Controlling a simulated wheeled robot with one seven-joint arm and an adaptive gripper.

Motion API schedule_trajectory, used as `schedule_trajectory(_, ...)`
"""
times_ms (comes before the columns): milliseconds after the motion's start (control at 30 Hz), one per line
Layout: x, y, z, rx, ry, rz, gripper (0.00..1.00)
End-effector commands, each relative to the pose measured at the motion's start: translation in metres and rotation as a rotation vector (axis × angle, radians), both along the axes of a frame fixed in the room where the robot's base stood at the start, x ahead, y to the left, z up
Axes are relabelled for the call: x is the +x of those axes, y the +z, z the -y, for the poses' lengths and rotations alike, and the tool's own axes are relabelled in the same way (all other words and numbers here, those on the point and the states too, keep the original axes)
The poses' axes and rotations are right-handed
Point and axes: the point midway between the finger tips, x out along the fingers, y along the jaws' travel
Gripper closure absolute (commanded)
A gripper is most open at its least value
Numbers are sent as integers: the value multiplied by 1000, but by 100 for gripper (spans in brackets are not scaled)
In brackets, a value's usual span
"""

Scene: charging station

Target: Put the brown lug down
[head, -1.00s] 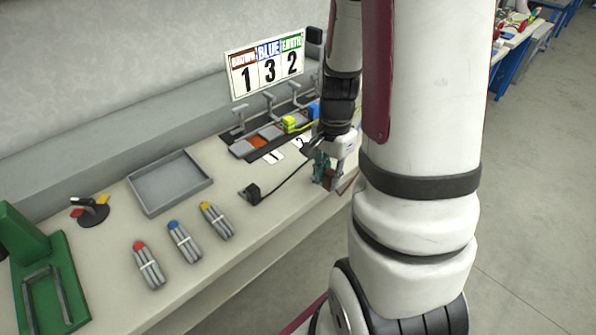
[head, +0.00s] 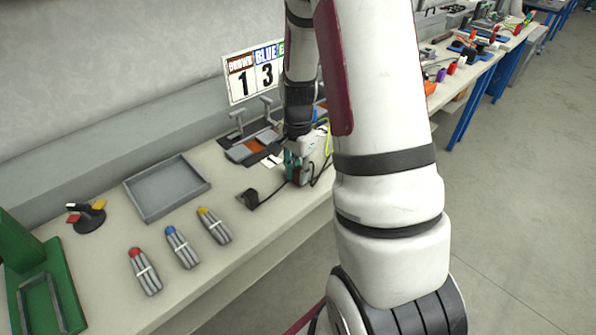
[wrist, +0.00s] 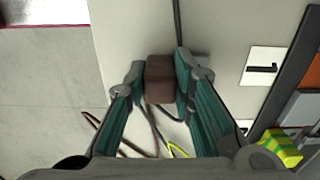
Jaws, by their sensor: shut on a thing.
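My gripper (wrist: 160,85) is shut on the brown lug (wrist: 158,88), which sits between the two green fingers in the wrist view. A brown cable runs down from near the lug. In the head view my gripper (head: 295,168) is low over the front part of the bench, right of a black plug-like block (head: 251,198); the lug is mostly hidden there. I cannot tell whether the lug touches the bench. The charging slots stand behind, with an orange-brown patch (head: 255,146) in one.
A grey empty tray (head: 168,187) lies left of the slots. Three bundles of grey rods with red (head: 145,272), blue (head: 181,247) and yellow (head: 213,226) ends lie in front. A yellow-green connector (wrist: 280,148) and a white card marked 1 (wrist: 262,66) lie right of my gripper in the wrist view.

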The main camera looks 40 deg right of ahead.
Motion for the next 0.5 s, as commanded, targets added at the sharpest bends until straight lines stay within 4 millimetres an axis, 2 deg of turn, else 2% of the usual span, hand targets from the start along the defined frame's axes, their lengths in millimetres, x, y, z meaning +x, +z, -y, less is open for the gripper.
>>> schedule_trajectory(233, 0, -3, 0, 0, 1, 0, 99)
schedule_trajectory(267, 0, -3, 0, 0, 1, 0, 73)
schedule_trajectory(333, 0, -2, 0, 0, 1, 0, 57)
schedule_trajectory(500, 0, -2, 0, 0, 1, 0, 57)
